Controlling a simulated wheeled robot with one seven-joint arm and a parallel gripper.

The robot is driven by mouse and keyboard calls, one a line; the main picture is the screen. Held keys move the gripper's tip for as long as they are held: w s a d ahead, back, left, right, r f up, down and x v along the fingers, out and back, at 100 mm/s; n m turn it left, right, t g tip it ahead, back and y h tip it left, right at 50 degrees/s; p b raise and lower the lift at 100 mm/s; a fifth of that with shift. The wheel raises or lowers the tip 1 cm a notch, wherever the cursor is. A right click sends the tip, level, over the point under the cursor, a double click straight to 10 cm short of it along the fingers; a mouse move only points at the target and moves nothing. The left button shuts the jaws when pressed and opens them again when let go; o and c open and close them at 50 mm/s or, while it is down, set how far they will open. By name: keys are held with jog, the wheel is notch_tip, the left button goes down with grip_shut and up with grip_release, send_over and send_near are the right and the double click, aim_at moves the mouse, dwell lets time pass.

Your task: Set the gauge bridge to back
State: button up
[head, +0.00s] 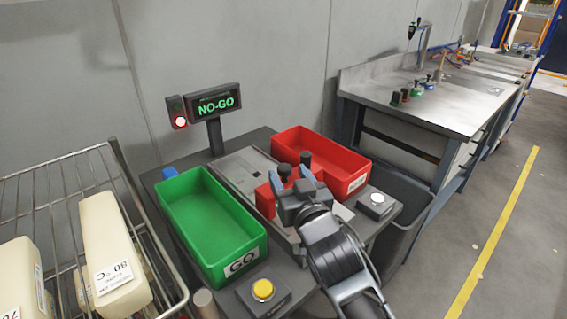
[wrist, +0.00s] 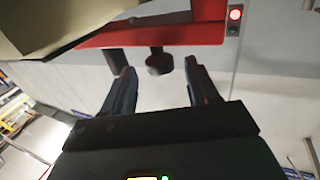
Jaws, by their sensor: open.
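The gauge bridge (head: 264,199) is a red piece across the grey gauge bed (head: 244,172) between the green and red bins. Dark knobs (head: 305,159) stand by it, and my arm hides part of it. In the wrist view the red bridge (wrist: 190,36) spans the top, with a round black knob (wrist: 159,64) hanging in the picture. My gripper (head: 292,178) is open above the bed at the bridge. In the wrist view its two fingers (wrist: 159,68) stand either side of the knob, with visible gaps. Whether the knob lies fully between the fingertips I cannot tell.
A green GO bin (head: 208,225) is left, a red bin (head: 325,155) behind right. A NO-GO display (head: 216,103) has a lit red lamp (head: 180,121). A yellow button (head: 263,289) and white button (head: 377,199) flank my arm. A wire rack (head: 60,190) holds beige blocks.

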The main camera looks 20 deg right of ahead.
aim_at(282, 165)
jog(key=shift+w+d, duration=0.2)
jog(key=shift+w, duration=2.45)
jog(key=shift+c, duration=0.3)
grip_shut()
